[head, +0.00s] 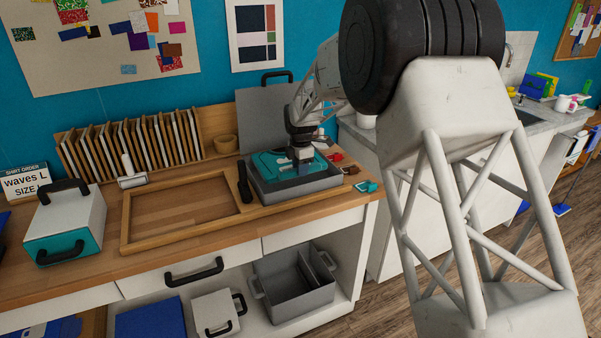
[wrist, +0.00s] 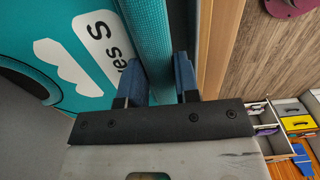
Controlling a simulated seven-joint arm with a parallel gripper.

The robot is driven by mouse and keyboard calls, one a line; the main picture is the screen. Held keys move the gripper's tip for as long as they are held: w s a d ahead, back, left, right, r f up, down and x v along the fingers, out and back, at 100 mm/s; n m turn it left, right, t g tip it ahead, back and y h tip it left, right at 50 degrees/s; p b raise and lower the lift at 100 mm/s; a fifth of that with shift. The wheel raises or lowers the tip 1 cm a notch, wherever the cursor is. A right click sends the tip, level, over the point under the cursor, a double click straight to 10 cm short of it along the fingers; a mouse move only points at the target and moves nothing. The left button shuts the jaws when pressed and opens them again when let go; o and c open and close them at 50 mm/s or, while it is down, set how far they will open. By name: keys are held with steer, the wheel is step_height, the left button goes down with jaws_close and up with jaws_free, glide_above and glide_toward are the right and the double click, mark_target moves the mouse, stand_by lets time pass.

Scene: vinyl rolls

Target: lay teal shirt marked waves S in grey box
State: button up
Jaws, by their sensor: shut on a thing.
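The teal shirt (head: 268,164) lies folded across the top of a grey box (head: 300,187) at the right end of the bench. The shirt hides most of the box's inside, so I cannot tell how deep the shirt sits. A second grey box (head: 283,296) with side handles stands on the shelf below.
A wooden frame (head: 185,208) lies left of the box, with a black-handled tool (head: 244,182) between them. Small red and teal pieces (head: 367,186) lie at the right edge.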

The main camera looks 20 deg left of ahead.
steer(key=shift+f, duration=0.85)
steer(key=shift+f, duration=0.6)
steer(key=o, duration=1)
steer(key=shift+r, duration=0.1)
step_height(320, 180, up, 13)
stand_by(0.5)
